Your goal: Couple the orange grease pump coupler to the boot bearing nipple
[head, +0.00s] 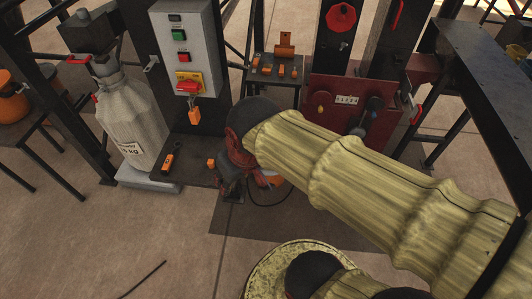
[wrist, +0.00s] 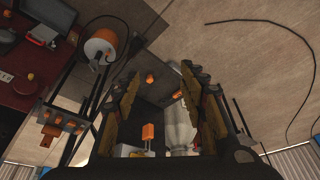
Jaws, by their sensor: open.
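My gripper (head: 236,168) is open at the end of my yellow-sleeved arm, low in front of the press in the head view. In the wrist view its two fingers (wrist: 166,95) stand wide apart with nothing held between them. An orange and white round pump body (wrist: 101,46) with a black hose lies outside the left finger. It is mostly hidden behind my gripper in the head view, with an orange part (head: 272,179) showing. A small orange piece (wrist: 150,78) shows beyond the fingers; I cannot tell whether it is the coupler. I cannot make out the bearing nipple.
A white sack (head: 133,118) stands on a scale at left. A grey control box (head: 188,50) is on a dark post. A small table (head: 262,79) holds orange items. A dark red panel (head: 321,88) stands behind my arm. A black-and-orange tool (head: 170,157) lies near the post. Front floor is fairly open.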

